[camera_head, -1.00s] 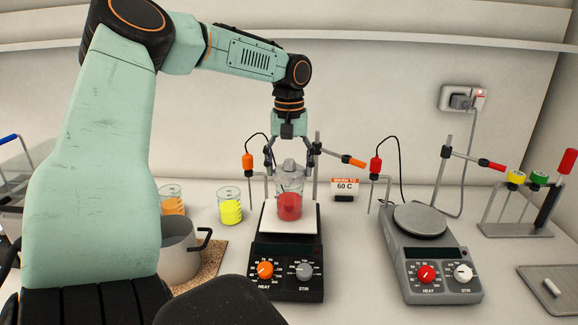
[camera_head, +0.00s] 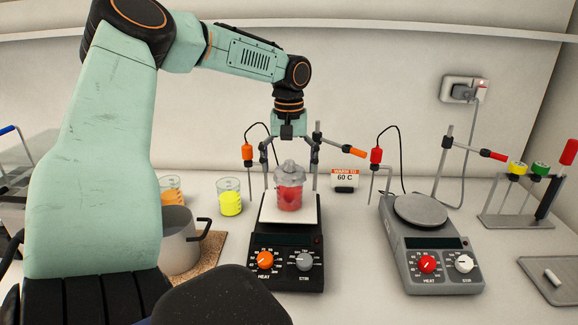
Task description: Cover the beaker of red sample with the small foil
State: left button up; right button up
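The beaker of red sample (camera_head: 290,198) stands upright on the white top of the left hotplate (camera_head: 288,250). The small foil (camera_head: 288,171), silvery with a knob-like peak, sits over the beaker's mouth and its edge hangs down around the rim. My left gripper (camera_head: 289,160) points straight down just above the foil. Its fingers are spread to either side of the peak, apart from the foil as far as I can see. My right gripper is not in view.
A probe stand with an orange clamp (camera_head: 352,152) rises close behind the beaker. A grey hotplate (camera_head: 420,212) stands to the right. A yellow beaker (camera_head: 230,197), an orange beaker (camera_head: 171,191) and a metal pot (camera_head: 180,240) are at left.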

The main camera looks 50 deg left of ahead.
aim_at(290, 162)
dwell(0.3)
pick_arm(q)
notch_tip(290, 162, up, 12)
dwell(0.5)
jog(key=shift+d, duration=0.1)
notch_tip(290, 162, down, 12)
jog(key=shift+f, duration=0.15)
jog(key=shift+r+p, duration=0.3)
jog(key=shift+r, duration=0.9)
